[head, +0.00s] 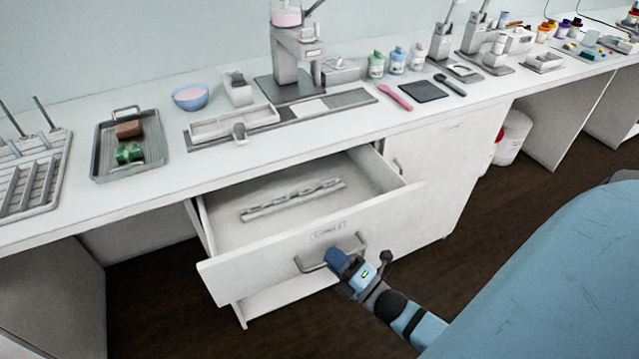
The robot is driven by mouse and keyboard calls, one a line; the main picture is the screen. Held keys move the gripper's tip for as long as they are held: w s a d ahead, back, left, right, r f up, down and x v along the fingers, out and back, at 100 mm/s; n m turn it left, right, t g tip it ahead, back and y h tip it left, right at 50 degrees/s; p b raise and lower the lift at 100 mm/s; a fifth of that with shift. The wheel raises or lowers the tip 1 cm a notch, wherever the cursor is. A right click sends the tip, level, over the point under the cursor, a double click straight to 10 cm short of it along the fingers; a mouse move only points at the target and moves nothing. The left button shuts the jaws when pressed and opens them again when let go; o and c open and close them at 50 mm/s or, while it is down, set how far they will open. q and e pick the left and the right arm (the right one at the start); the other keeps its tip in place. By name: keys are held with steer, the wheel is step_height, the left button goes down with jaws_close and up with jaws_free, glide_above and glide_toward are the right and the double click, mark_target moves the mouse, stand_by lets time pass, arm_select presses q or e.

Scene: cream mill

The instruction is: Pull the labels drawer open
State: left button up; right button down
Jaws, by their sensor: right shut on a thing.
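The white labels drawer (277,248) is pulled well out from under the counter, with a small label plate (328,232) on its front. A grey strip-like item with several pieces on it (293,200) lies inside on the drawer floor. My right gripper (336,258) is at the drawer front, shut on the grey bar handle (312,267). My left gripper is not in view.
The white counter (172,170) above holds a grey tray (98,160), a blue bowl (191,97), a press (292,55) and several bottles. A closed cabinet door (440,170) stands right of the drawer. Dark floor (480,290) is clear in front.

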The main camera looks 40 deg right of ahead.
arm_select(q)
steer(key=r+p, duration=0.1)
steer(key=p, duration=0.1)
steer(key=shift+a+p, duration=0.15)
steer(key=shift+p, duration=0.2)
arm_select(e)
steer(key=s+a, duration=0.2)
steer(key=s, duration=0.8)
steer(key=shift+s+a, duration=0.2)
steer(key=shift+a, duration=0.05)
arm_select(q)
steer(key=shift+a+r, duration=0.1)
arm_select(e)
steer(key=c, duration=1.2)
jaws_free()
